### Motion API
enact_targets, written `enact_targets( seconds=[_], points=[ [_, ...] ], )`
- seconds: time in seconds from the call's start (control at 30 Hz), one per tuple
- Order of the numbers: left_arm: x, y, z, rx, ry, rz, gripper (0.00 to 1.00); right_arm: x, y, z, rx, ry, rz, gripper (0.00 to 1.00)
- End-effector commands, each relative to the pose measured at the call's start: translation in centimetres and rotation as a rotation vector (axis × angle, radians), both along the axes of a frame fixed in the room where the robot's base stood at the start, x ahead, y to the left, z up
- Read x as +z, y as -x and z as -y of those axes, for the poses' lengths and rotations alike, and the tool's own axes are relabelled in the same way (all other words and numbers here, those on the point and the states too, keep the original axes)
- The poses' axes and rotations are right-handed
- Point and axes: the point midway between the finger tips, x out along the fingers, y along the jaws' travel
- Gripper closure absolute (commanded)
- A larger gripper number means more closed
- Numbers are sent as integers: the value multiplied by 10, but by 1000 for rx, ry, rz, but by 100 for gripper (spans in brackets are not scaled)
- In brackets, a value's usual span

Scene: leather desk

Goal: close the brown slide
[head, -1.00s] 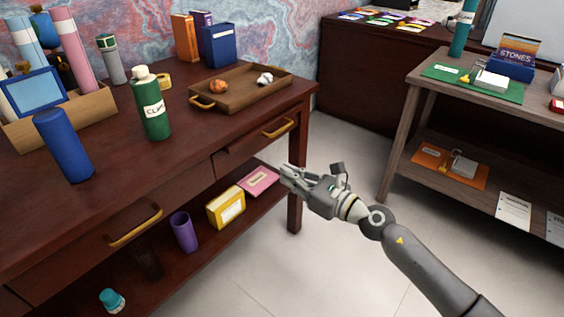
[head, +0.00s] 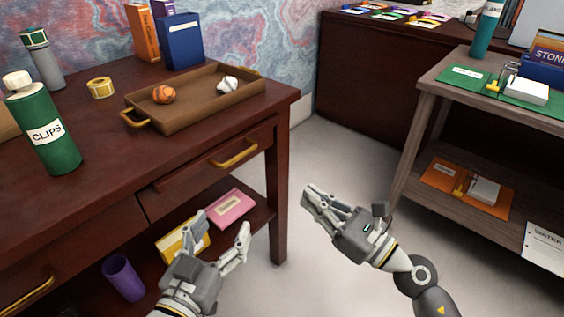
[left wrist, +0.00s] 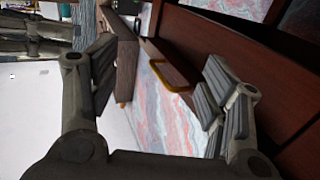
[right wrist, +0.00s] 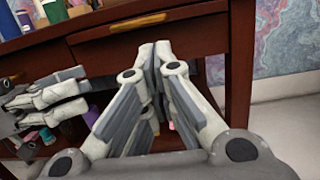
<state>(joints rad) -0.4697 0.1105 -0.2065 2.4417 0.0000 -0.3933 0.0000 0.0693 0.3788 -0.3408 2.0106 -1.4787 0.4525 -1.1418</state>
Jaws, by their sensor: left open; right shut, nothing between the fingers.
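The brown slide appears to be a dark brown desk drawer (head: 190,180) with a yellow handle (head: 234,153), under the right part of the desk top. How far it stands out, if at all, I cannot tell. Its handle also shows in the left wrist view (left wrist: 172,76) and the right wrist view (right wrist: 118,26). My left gripper (head: 222,224) is open and empty, in front of and below the handle, apart from it. My right gripper (head: 312,202) is shut and empty, right of the desk's front leg.
A second drawer handle (head: 28,294) is at the lower left. The desk top holds a brown tray (head: 180,118) and a green clips bottle (head: 45,130). The lower shelf holds a purple cup (head: 123,277), a yellow box (head: 170,246) and a pink box (head: 230,208). Floor to the right is clear.

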Motion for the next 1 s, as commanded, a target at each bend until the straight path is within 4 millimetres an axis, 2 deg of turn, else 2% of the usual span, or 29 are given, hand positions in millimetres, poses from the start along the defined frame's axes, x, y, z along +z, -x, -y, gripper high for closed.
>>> enact_targets(
  seconds=[0.17,0.43,0.57,0.7,1.0],
  points=[
    [-11,2,-2,4,-17,-67,30,7,-12,-16,1,-4,2,100],
    [-32,6,-7,12,-45,-177,30,17,-47,-62,1,-4,2,100],
    [-33,6,-7,12,-44,-172,30,21,-62,-82,1,-4,1,100],
    [-24,4,-4,9,-32,-125,30,23,-74,-98,1,-3,0,100],
    [-15,2,-3,5,-20,-79,30,25,-82,-109,0,-1,-1,100]
  ],
)
